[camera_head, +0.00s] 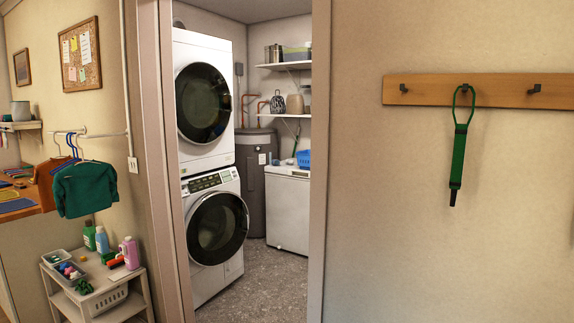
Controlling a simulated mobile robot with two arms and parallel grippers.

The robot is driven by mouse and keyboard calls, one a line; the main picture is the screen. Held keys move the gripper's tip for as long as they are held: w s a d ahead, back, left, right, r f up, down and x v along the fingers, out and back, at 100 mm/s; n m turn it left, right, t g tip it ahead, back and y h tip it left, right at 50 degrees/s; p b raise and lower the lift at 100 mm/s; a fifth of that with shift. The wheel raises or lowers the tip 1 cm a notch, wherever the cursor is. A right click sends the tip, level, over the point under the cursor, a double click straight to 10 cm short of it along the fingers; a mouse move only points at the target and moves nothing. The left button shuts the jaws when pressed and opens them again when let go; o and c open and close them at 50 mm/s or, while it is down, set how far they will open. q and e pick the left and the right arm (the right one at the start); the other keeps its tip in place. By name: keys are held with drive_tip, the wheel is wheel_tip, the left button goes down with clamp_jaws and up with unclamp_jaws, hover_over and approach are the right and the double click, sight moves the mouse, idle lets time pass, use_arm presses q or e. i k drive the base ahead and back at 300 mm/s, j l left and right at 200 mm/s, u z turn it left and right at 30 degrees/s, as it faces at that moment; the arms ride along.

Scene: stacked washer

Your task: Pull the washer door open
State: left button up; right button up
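Two white front-loading machines stand stacked beyond an open doorway, left of its middle. The lower one (190,184) has a control panel with a display and buttons, and a round dark door (217,229) that looks shut. The upper one (187,52) has a similar round dark door (202,102), also shut. I cannot tell by any label which is the washer; the lower one has the panel. Neither of my grippers shows in the head view.
The door frame (319,200) and right wall (450,230) flank the doorway. Grey speckled floor (262,285) is clear before the machines. A dark tank (256,150) and white chest (287,215) stand behind. A cart (140,303) with bottles stands left, below hanging green clothing (86,190).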

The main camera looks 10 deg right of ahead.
sight(217, 227)
drive_tip(key=i+j+u, duration=0.3)
drive_tip(key=i+u, duration=0.15)
drive_tip(key=i, duration=0.2)
drive_tip(key=i+j+u, duration=0.1)
drive_tip(key=i+u, duration=0.3)
drive_tip(key=i, duration=0.25)
drive_tip(key=i+z, duration=0.5)
drive_tip(key=i, duration=0.15)
drive_tip(key=i+j+z, duration=0.15)
drive_tip(key=i+z, duration=0.3)
drive_tip(key=i, duration=0.15)
drive_tip(key=i+l+z, duration=0.2)
drive_tip(key=i+z, duration=0.15)
drive_tip(key=i, duration=0.2)
drive_tip(key=i+z, duration=0.35)
drive_tip(key=i, duration=0.2)
drive_tip(key=i+j+z, duration=0.1)
drive_tip(key=i+z, duration=0.25)
drive_tip(key=i, duration=0.2)
